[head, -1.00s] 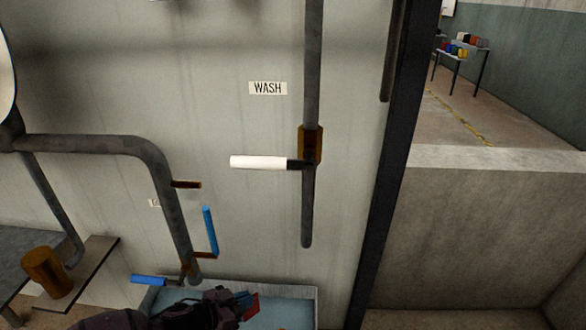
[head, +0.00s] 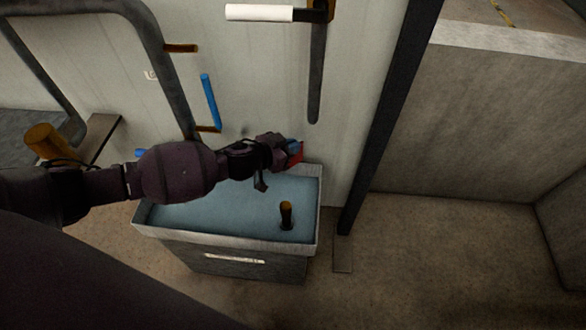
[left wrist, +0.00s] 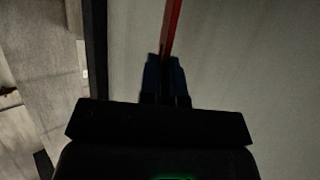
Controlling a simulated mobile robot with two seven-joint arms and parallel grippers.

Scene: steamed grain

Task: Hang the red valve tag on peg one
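My left gripper (head: 285,150) reaches in from the left over the back of a tub, in front of the pale wall. Its blue fingers are shut on the red valve tag (head: 298,153), which sticks out at the fingertips. In the left wrist view the tag (left wrist: 172,25) shows edge-on as a narrow red strip between the fingertips (left wrist: 166,75). Two brown stubs stand out from the wall, an upper one (head: 181,48) and a lower one (head: 208,128), left of and above the gripper. I cannot tell whether either is peg one. My right gripper is not in view.
A blue bar (head: 209,100) rises by the lower stub. A grey pipe (head: 168,75) bends down beside it. A white-handled lever (head: 259,12) is higher up. The blue-lined tub (head: 226,246) holds a brown post (head: 286,215). A dark column (head: 385,105) stands right.

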